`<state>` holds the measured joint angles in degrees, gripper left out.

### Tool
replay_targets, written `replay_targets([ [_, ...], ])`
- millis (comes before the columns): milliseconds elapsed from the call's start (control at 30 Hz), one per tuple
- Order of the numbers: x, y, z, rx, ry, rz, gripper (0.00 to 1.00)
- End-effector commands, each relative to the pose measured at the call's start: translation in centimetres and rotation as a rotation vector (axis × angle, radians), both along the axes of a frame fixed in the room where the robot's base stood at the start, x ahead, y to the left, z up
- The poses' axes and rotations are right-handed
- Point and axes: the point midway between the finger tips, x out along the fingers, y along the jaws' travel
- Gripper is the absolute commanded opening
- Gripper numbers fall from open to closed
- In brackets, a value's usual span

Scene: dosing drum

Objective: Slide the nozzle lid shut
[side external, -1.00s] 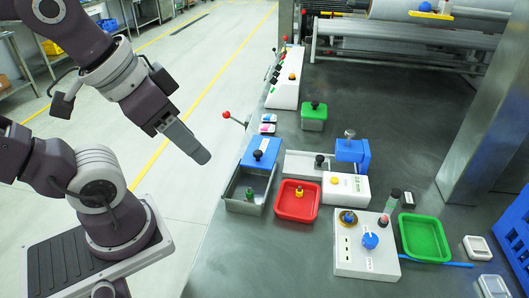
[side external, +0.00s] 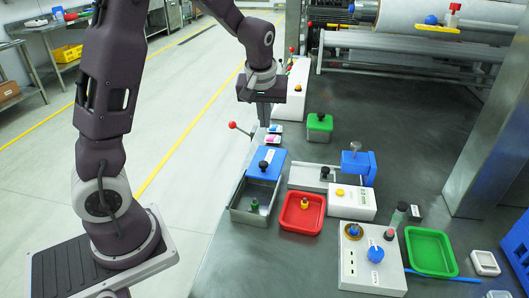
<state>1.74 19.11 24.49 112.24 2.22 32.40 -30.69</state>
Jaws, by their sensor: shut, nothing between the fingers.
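A blue lid (side external: 267,164) with a black knob covers the far part of a grey metal box (side external: 236,205). The near part of the box is open, and a small green piece (side external: 254,204) stands inside. Beside it, a long pale housing (side external: 304,177) carries another black knob (side external: 324,172) and has a blue block (side external: 357,166) at its right end. I cannot tell for certain which of these is the nozzle lid. My gripper (side external: 264,122) is shut and empty, pointing down behind the blue lid and apart from it.
A red tray (side external: 287,225) with a yellow piece stands in front. A white control box (side external: 370,272) with a blue dial and a green tray (side external: 431,270) are at the front right. A green-lidded box (side external: 319,123) and a red-tipped lever (side external: 232,125) are near my gripper.

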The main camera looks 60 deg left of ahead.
Motion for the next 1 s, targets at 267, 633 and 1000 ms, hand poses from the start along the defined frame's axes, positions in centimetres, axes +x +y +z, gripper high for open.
replay_targets([
  [267,1.0,1.6,-3.8,0.011,0.01,0.022,0.0],
  [633,2.0,2.4,-10.3,0.009,0.007,0.016,0.0],
  [1000,0.0,0.2,-10.7,0.009,0.005,0.018,0.0],
])
